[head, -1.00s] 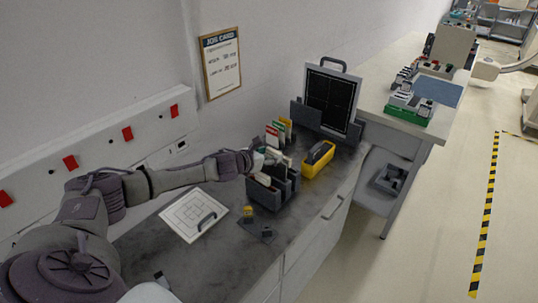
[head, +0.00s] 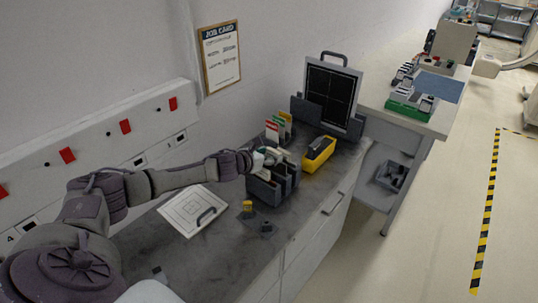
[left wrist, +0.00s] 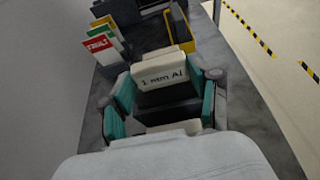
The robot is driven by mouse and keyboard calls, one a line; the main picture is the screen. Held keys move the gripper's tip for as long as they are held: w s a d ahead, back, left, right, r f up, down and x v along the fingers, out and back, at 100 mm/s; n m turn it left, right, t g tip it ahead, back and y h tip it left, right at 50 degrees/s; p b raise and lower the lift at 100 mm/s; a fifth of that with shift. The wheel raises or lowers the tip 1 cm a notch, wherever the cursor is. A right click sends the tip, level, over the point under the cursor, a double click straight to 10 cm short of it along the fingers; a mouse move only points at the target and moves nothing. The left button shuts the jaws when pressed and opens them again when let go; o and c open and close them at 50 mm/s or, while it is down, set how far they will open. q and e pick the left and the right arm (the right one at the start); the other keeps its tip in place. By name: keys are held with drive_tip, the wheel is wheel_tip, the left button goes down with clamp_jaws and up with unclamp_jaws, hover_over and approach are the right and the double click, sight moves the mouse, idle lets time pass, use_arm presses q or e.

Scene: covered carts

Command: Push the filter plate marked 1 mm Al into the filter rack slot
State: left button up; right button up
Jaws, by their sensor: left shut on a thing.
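The filter plate marked 1 mm Al (left wrist: 161,71) shows its pale labelled top in the left wrist view, between the teal finger pads of my left gripper (left wrist: 160,98). In the head view my left gripper (head: 268,158) is shut on it at the dark filter rack (head: 273,190). The plate is mostly hidden there by the gripper. I cannot tell how deep the plate sits in the slot. Another pale plate edge (left wrist: 172,127) shows nearer the wrist camera. My right gripper is not in view.
Red, green and yellow cards (head: 278,130) stand behind the rack. A yellow box (head: 318,155) stands right of it, before a dark framed panel (head: 331,92). The counter's front left is mostly clear.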

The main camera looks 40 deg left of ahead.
use_arm(q)
drive_tip(key=shift+f+b, duration=1.4)
drive_tip(key=shift+f, duration=0.6)
drive_tip(key=o, duration=1.2)
drive_tip(key=shift+o, duration=0.5)
drive_tip(key=v, duration=1.2)
